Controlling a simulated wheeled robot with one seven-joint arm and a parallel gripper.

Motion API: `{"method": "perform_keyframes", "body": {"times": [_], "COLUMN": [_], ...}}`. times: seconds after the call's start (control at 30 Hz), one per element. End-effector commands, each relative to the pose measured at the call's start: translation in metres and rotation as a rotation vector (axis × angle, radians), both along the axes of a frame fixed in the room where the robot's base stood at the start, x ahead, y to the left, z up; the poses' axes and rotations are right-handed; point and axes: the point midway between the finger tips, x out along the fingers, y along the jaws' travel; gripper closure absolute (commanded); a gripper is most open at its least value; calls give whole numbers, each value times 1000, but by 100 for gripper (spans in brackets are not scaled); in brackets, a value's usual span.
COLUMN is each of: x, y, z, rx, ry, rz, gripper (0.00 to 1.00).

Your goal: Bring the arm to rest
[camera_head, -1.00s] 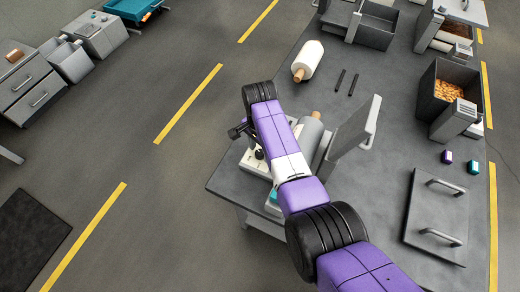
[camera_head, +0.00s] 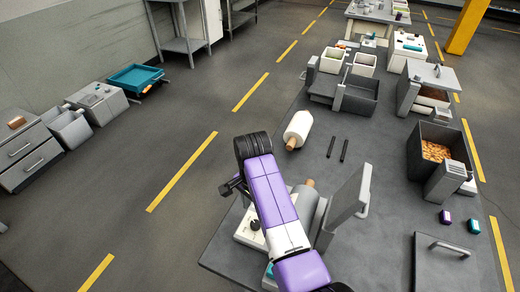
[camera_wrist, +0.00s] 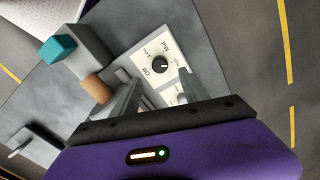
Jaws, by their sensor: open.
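My gripper (camera_wrist: 158,95) shows in the wrist view with its two fingers apart and nothing between them. In the head view my purple and white arm reaches over the near left corner of the grey table (camera_head: 315,175), above the white-panelled machine (camera_head: 247,232). The fingers are mostly hidden behind the arm there. I cannot tell whether they touch the panel.
Close to my arm stand a grey drum (camera_head: 307,203) and an upright grey plate (camera_head: 347,205) with a handle. A white roll (camera_head: 298,130), two black rods and a bin of orange pieces (camera_head: 436,151) are farther off. The floor (camera_head: 130,170) at left is largely clear.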

Motion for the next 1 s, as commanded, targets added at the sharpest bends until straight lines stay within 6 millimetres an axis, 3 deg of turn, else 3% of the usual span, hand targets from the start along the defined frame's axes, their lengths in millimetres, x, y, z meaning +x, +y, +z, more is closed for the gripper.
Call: {"method": "perform_keyframes", "body": {"times": [0.23, 0.3, 0.5, 0.63, 0.83, 1.0], "x": [9, 25, 82, 99, 94, 62], "y": [4, 10, 31, 27, -4, -43], "z": [0, 4, 41, 47, 44, 42], "rx": [14, 37, 108, 117, 76, 2], "ry": [-38, -104, -412, -608, -874, -1076], "rz": [54, 100, 249, 338, 449, 527], "gripper": [48, 48, 48, 48, 48, 48]}}
